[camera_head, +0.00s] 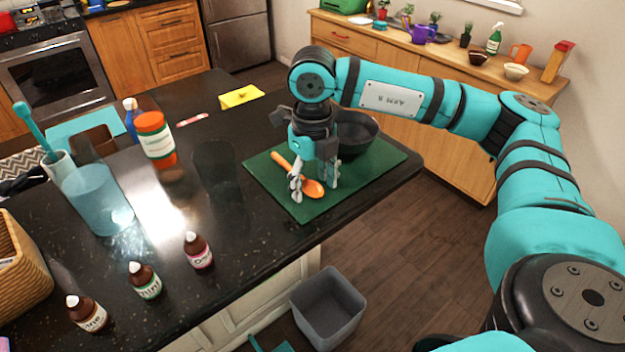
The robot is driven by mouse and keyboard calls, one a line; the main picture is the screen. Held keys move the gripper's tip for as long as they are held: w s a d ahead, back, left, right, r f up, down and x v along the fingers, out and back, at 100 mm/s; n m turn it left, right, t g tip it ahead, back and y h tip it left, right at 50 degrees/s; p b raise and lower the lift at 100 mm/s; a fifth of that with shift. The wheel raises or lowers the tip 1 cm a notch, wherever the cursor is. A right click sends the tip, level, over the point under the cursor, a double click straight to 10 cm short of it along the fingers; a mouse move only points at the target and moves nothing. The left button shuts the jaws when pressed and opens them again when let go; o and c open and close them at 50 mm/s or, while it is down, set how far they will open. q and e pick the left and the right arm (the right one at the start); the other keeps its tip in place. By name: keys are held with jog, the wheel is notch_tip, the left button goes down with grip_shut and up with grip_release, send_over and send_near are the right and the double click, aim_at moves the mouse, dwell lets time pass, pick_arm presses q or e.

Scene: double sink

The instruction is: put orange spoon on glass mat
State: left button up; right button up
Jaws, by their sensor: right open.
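The orange spoon (313,188) lies on the green mat (381,171) near its front left side, its handle slanting up to the left. My right gripper (315,187) points down over the spoon, open, with one finger on each side of the spoon's bowl. Whether a finger touches the spoon cannot be told. A flat light-blue mat (75,127) lies at the far left of the dark counter; I cannot tell which mat is glass. My left gripper is not in view.
A dark bowl (357,133) stands on the green mat behind my gripper. An orange-lidded jar (155,140), a blue glass (97,200) and small brown bottles (198,252) stand to the left. The counter's right edge is near the mat.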

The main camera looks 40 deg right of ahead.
jog(key=shift+r, duration=0.15)
jog(key=shift+w+r, duration=0.1)
jog(key=shift+r, duration=0.15)
notch_tip(320, 180, up, 12)
jog(key=b, duration=0.1)
jog(key=shift+f, duration=0.2)
